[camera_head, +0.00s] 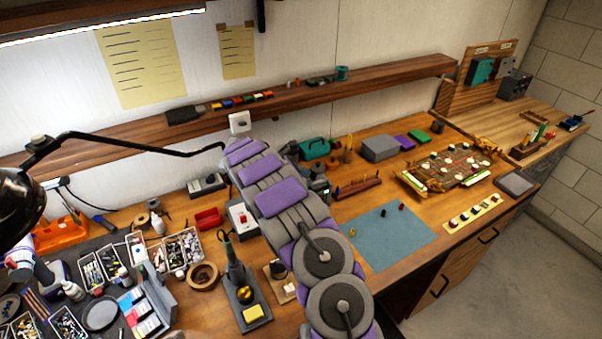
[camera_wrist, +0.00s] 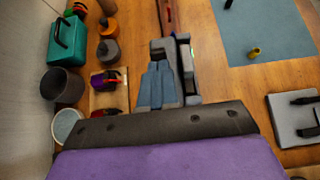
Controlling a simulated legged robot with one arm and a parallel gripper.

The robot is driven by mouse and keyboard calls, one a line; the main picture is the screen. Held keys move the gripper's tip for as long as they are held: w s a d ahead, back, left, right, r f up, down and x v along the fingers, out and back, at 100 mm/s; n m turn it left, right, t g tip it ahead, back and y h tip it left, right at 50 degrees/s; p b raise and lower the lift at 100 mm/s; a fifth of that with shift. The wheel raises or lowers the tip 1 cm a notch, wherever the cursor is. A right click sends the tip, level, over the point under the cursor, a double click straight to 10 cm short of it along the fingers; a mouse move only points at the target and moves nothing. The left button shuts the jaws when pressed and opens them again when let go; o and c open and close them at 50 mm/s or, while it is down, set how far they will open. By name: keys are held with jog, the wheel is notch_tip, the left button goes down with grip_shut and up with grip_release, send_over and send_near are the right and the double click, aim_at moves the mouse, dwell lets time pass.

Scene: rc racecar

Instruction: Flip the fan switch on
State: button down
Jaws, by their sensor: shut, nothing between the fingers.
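A white box with a red part on top (camera_head: 241,217) stands on the bench, left of my arm. I cannot tell from these views which of them is the fan switch, and no fan is clear to see. My gripper (camera_head: 238,152) is at the far end of my purple and grey arm, shut and empty, close below the wall plate in the picture. I cannot tell whether it touches anything. The wrist view shows its purple and dark body, but not its fingertips.
A teal toolbox (camera_head: 315,149) and a grey vise-like device (camera_wrist: 165,75) stand right of my arm. A black lamp arm (camera_head: 140,146) reaches across from the left. Parts trays (camera_head: 180,250) crowd the left bench. The blue mat (camera_head: 385,237) is mostly clear.

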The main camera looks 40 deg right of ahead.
jog(key=shift+d, duration=0.15)
jog(key=shift+w+a+r, duration=0.1)
jog(key=shift+a+r, duration=0.2)
jog(key=shift+a, duration=0.3)
jog(key=p+v, duration=0.1)
jog(key=v, duration=1.5)
jog(key=shift+p, duration=0.3)
jog(key=s+a+r+m+y+b, duration=0.15)
jog(key=s+a+r+m, duration=0.25)
jog(key=s, duration=0.5)
jog(key=s+a+r+m+y+b, duration=0.15)
jog(key=s+a+r+m, duration=0.3)
jog(key=s, duration=0.55)
jog(key=s+a+f+m+y+b, duration=0.1)
jog(key=s+a+f+m+y, duration=0.2)
jog(key=s+a, duration=0.7)
jog(key=s+a+f+m+y+b, duration=0.2)
jog(key=s+a, duration=0.8)
jog(key=s, duration=0.6)
notch_tip(320, 180, down, 3)
jog(key=shift+s+r+m+t+y, duration=0.15)
jog(key=shift+r+m+t+y, duration=0.2)
jog(key=shift+m+y, duration=0.65)
